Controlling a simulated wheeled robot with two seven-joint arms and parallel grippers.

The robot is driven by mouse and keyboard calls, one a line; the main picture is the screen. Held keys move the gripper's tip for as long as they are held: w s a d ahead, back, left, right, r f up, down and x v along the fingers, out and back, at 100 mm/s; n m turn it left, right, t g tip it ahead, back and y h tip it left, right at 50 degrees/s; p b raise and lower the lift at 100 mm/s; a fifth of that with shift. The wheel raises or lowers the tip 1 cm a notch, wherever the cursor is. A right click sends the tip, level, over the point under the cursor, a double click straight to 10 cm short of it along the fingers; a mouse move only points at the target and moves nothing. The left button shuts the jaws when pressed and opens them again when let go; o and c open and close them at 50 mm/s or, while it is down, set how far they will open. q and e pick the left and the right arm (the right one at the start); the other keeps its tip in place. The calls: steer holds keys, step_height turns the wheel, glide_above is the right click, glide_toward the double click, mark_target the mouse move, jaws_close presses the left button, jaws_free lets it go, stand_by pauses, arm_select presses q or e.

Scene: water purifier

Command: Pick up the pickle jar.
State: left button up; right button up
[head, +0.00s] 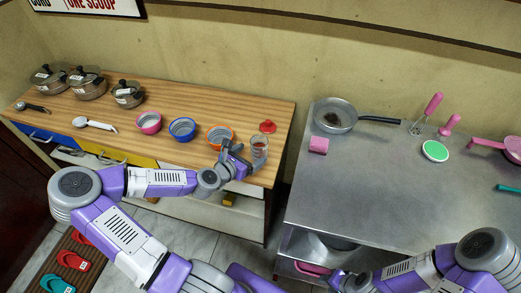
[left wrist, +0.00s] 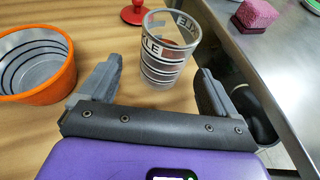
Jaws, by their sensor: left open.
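The pickle jar (head: 259,146) is a clear, open-topped glass with dark lettering. It stands upright near the right end of the wooden counter. In the left wrist view the jar (left wrist: 168,62) is between the lines of my left gripper's two fingers, closer to the right finger. My left gripper (head: 243,154) is open, low at the counter beside the jar. In the left wrist view there is a gap between the left finger and the jar; contact at the right finger cannot be told. My right gripper (head: 342,279) is at the bottom edge, its jaws unclear.
Blue (head: 182,128) and pink (head: 149,122) bowls are further left. A gap separates the counter from the metal table (head: 390,190).

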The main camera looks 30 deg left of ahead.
mark_target(254, 153)
arm_select(q)
steer(key=b+x, duration=0.1)
steer(key=x, duration=0.1)
steer(key=b+x, duration=0.1)
steer(key=x, duration=0.1)
steer(key=shift+d, duration=0.25)
steer(key=shift+w+f+b, duration=0.2)
steer(key=shift+w+b, duration=0.2)
steer(key=shift+w, duration=0.25)
steer(key=c, duration=1.2)
